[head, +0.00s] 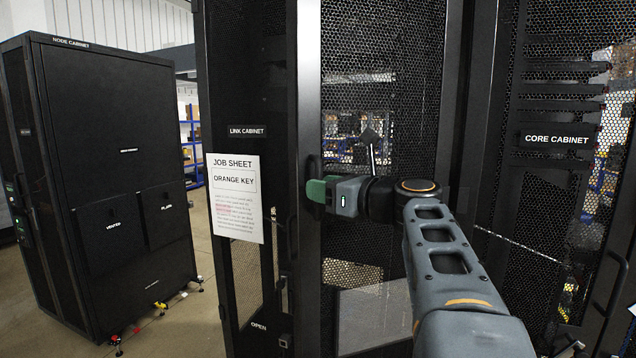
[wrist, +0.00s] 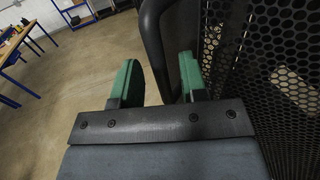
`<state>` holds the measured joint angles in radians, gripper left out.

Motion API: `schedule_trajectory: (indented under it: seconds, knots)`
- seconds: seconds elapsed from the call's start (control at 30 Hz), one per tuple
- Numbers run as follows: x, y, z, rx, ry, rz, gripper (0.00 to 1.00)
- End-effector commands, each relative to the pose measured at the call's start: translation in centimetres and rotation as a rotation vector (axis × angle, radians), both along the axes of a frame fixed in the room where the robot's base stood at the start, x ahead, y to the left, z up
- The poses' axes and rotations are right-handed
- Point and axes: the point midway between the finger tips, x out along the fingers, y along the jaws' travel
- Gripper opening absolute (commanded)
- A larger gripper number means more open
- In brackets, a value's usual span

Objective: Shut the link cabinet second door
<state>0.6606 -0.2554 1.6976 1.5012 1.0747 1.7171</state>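The link cabinet (head: 247,131) stands in the middle of the head view. A black mesh door leaf bearing a job sheet (head: 236,198) is at its left, and another mesh panel (head: 385,85) is at its right, behind my arm. A pale vertical edge (head: 307,80) lies between them. My gripper (head: 318,191) is in front of this edge, near a dark vertical handle. In the wrist view, the green fingers of my gripper (wrist: 158,82) are apart. The curved black handle (wrist: 154,45) shows between them, closer to the right finger; contact cannot be told.
The core cabinet (head: 557,138) with its mesh front stands close on the right. The node cabinet (head: 115,170) stands at the left, with small coloured items on the floor by its base. Open floor (wrist: 85,65) shows at the left in the wrist view, with tables beyond.

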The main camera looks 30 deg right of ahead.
Motion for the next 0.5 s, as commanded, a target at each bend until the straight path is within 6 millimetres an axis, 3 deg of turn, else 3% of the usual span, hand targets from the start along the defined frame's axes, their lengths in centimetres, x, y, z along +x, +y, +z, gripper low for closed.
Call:
schedule_trajectory:
  seconds: [0.2,0.5]
  knots:
    - [1.23,0.58,0.02,0.0,0.0,0.0,0.4]
    - [1.4,0.63,-0.03,0.0,0.0,-0.001,0.4]
